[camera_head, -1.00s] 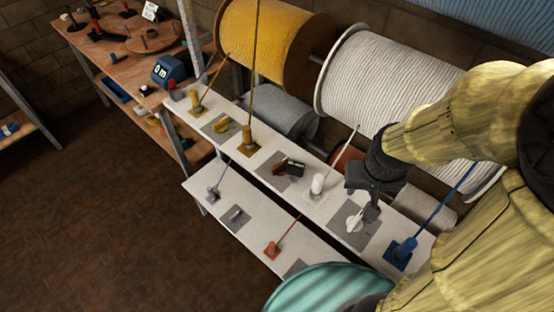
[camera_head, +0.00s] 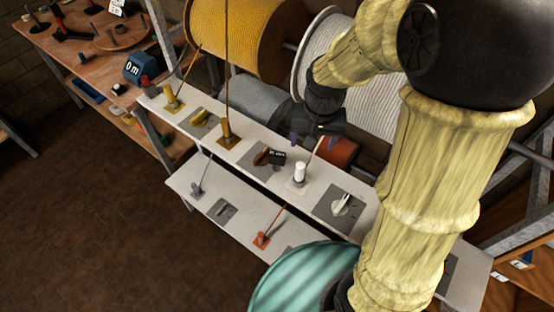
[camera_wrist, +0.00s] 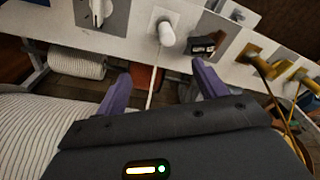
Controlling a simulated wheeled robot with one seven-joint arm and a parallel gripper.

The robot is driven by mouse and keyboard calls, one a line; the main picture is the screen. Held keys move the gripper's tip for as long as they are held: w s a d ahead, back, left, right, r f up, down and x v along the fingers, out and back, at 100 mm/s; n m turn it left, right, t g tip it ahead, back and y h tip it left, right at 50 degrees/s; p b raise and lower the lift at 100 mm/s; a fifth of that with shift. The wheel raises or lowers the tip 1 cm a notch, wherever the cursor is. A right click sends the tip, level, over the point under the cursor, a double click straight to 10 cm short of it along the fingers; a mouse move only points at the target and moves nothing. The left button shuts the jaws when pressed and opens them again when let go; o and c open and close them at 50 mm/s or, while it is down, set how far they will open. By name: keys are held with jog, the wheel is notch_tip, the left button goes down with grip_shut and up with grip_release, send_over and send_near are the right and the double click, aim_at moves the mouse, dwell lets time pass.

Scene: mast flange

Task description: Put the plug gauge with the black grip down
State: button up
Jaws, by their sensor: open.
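A dark block with pale marks and a reddish-brown part beside it (camera_head: 275,157) lies on a grey pad on the upper white shelf; it also shows in the wrist view (camera_wrist: 203,45). I cannot tell whether this is the plug gauge with the black grip; no other piece clearly shows a black grip. My gripper (camera_head: 318,138) is over the shelf's back edge, behind the white post (camera_head: 300,174). In the wrist view, its two purple fingers (camera_wrist: 161,70) are spread apart with nothing held between them. The white post (camera_wrist: 166,34) stands just beyond the fingertips.
A white piece (camera_head: 341,204) lies on a grey pad to the right. Yellow posts (camera_head: 228,135) with taut lines stand to the left. A lower white shelf holds an orange post (camera_head: 262,239). Large yellow (camera_head: 245,35) and white (camera_head: 372,95) reels stand behind. A teal drum (camera_head: 295,278) is in front.

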jog(key=m+g, duration=0.1)
jog(key=m, duration=0.1)
send_over(277, 153)
jog(key=shift+w+r, duration=0.25)
jog(key=shift+r, duration=0.15)
notch_tip(277, 153, down, 12)
jog(key=p, duration=0.2)
jog(key=shift+f+p, duration=0.15)
jog(key=shift+p, duration=0.25)
jog(key=shift+s+f+p, duration=0.15)
jog(key=shift+f+p, duration=0.2)
jog(key=shift+s+f+p, duration=0.1)
jog(key=shift+f+p, duration=0.75)
jog(key=shift+f, duration=1.4)
